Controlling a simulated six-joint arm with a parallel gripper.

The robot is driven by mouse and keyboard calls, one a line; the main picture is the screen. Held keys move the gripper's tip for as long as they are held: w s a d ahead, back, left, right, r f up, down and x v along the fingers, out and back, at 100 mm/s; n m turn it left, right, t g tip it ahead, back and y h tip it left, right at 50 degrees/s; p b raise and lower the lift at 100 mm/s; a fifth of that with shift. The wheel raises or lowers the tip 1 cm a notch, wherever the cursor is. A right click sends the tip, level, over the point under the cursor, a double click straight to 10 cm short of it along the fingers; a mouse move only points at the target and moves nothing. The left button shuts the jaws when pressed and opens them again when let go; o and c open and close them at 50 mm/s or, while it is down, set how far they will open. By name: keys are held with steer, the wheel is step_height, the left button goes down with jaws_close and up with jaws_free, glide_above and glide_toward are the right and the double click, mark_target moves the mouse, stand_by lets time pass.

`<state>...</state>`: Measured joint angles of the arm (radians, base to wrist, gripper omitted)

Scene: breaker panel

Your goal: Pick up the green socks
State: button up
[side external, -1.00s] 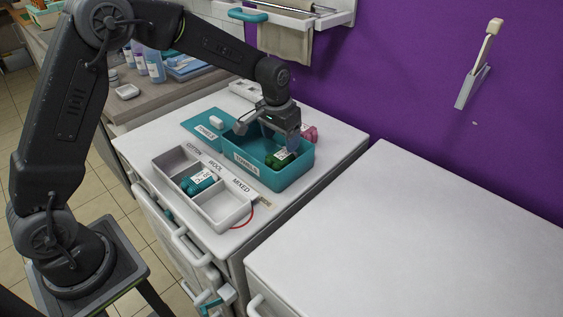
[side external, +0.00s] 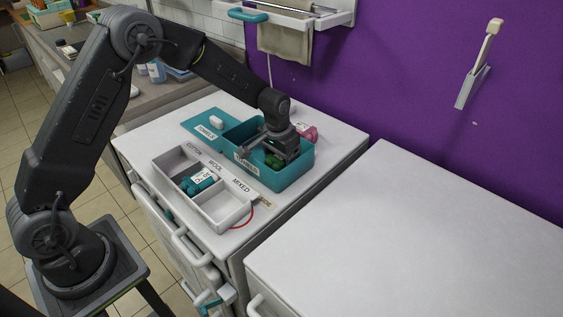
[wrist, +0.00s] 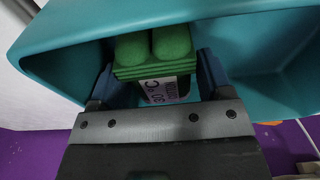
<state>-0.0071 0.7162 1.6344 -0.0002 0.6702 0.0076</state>
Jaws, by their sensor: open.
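The green socks (wrist: 152,58) are a rolled and folded bundle with a white label reading 30°C. They lie inside the teal bin (side external: 289,177), and a small green part shows in the side view (side external: 272,161). My gripper (wrist: 155,78) reaches down into the bin with its jaws open. One dark finger is on each side of the socks in the wrist view. I cannot tell whether the fingers touch the socks. In the side view my gripper (side external: 272,153) hides most of them.
A pale tray (side external: 224,222) with compartments marked COTTON, WOOL and MIXED stands in front of the bin. It holds a teal bundle (side external: 199,183) in the middle compartment. A pink item (side external: 306,132) lies behind the bin. The bin walls are close around my gripper.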

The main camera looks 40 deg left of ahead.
steer(key=shift+f, duration=0.25)
steer(key=shift+c, duration=0.4)
steer(key=c, duration=0.6)
